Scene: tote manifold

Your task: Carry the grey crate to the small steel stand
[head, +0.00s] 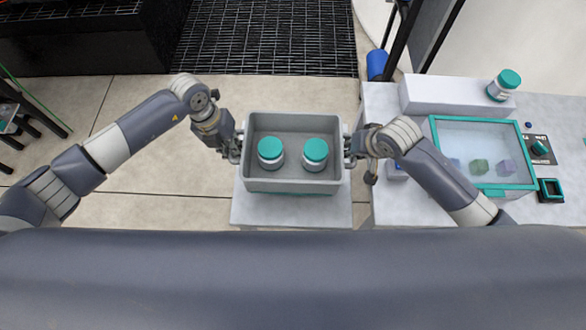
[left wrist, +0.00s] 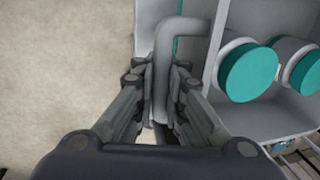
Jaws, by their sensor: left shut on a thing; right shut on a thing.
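The grey crate (head: 293,186) is in the middle of the head view, with two white jars with teal lids, a left jar (head: 271,152) and a right jar (head: 315,153), standing inside. My left gripper (head: 236,146) is shut on the crate's left handle, a grey bar (left wrist: 178,28) between the fingers in the left wrist view. My right gripper (head: 352,147) is shut at the crate's right side, on its handle. The small steel stand (head: 290,212) shows a pale top directly below the crate. I cannot tell whether the crate touches it.
A pale table (head: 400,205) stands to the right, holding a teal-framed clear-topped bin (head: 483,135), a white block (head: 440,95) and another teal-lidded jar (head: 503,85). A blue cylinder (head: 376,65) is behind it. A dark grating (head: 265,35) lies at the back.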

